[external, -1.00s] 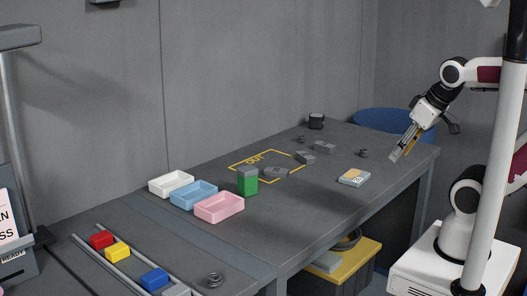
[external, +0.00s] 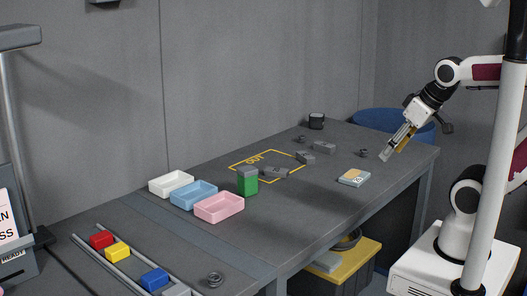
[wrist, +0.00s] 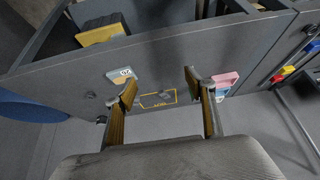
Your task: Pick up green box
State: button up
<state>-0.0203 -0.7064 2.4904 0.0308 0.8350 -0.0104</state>
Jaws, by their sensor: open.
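The green box (external: 247,185) has a grey top and stands upright on the dark table. It is beside the pink tray and at the left corner of the yellow outline. My gripper (external: 389,154) is above the right part of the table, well apart from the green box, tilted down to the left. In the wrist view my gripper (wrist: 160,82) is open, with nothing between its fingers. I cannot make out the green box in the wrist view; the right finger may hide it.
A pink tray (external: 218,215), a blue tray (external: 186,203) and a white tray (external: 171,190) stand left of the box. Grey pieces (external: 305,157) lie around the yellow outline (external: 237,164). A flat labelled box (external: 355,179) lies at the near edge. The table between is mostly clear.

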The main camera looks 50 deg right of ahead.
jog(key=w+a+t+y, duration=0.2)
jog(key=w+a, duration=0.6)
jog(key=w, duration=0.5)
jog(key=m+t+h, duration=0.1)
jog(key=t, duration=0.3)
send_over(252, 175)
jog(key=s, duration=0.9)
notch_tip(252, 175, down, 5)
jog(key=shift+w+a+f+m+t+h, duration=0.35)
jog(key=shift+w+f+h, duration=0.35)
jog(key=shift+f, duration=0.6)
jog(key=shift+w+a+f+m+t+h, duration=0.15)
jog(key=shift+w+f+t+h, duration=0.45)
jog(key=shift+f, duration=0.65)
jog(key=shift+w+a+f+m+t+h, duration=0.25)
jog(key=shift+w+f+h, duration=0.55)
jog(key=shift+f, duration=0.5)
jog(key=shift+x, duration=1.25)
jog(key=shift+d+x, duration=0.15)
jog(key=shift+x, duration=1.15)
jog(key=shift+d+x, duration=0.15)
jog(key=shift+x, duration=1.15)
